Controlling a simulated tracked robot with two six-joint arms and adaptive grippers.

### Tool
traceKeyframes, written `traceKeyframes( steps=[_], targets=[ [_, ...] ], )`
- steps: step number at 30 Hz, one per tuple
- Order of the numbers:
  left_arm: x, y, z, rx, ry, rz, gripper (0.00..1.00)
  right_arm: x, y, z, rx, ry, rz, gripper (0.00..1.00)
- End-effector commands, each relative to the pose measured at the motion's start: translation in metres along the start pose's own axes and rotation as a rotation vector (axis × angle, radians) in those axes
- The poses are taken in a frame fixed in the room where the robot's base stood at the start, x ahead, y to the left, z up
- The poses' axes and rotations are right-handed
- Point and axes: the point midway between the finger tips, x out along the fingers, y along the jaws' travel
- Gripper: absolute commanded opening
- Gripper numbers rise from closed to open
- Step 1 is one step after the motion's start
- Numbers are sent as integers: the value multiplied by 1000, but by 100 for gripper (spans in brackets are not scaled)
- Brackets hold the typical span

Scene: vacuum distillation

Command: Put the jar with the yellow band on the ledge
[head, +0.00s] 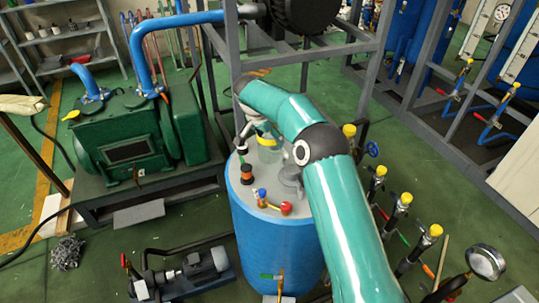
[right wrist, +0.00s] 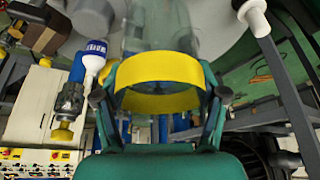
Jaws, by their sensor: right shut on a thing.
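The jar with the yellow band (head: 268,141) is over the grey top of the blue tank (head: 272,240) in the head view, partly hidden by my right arm. In the right wrist view its yellow band (right wrist: 158,72) fills the space between the fingers, and its clear glass shows above the band. My right gripper (right wrist: 160,98) is shut on the jar at the band. In the head view the right gripper (head: 262,129) is small and partly covered by its arm. I cannot tell whether the jar touches the tank top. Which surface is the ledge is not clear. My left gripper is not in view.
Red and blue valve knobs (head: 285,208) and a dark fitting (head: 246,174) stand on the tank top. A green pump (head: 125,135) is at the left, a grey metal frame (head: 228,50) behind, and yellow-capped valves (head: 404,201) at the right.

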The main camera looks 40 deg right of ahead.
Motion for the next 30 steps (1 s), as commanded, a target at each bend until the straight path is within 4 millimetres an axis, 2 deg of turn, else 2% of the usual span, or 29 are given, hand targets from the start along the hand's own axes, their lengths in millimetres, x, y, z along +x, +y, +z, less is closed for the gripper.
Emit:
traceKeyframes(
  steps=[3,10,18,29,30],
  targets=[
    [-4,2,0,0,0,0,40,17,1,7,-2,-1,3,31],
    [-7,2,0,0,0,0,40,33,0,14,-2,-1,2,31],
    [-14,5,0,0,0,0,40,64,0,27,-2,-1,1,31],
    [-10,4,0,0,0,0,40,68,-1,29,-2,0,-1,31],
    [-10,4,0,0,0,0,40,68,-1,29,-2,0,0,73]
  ],
)
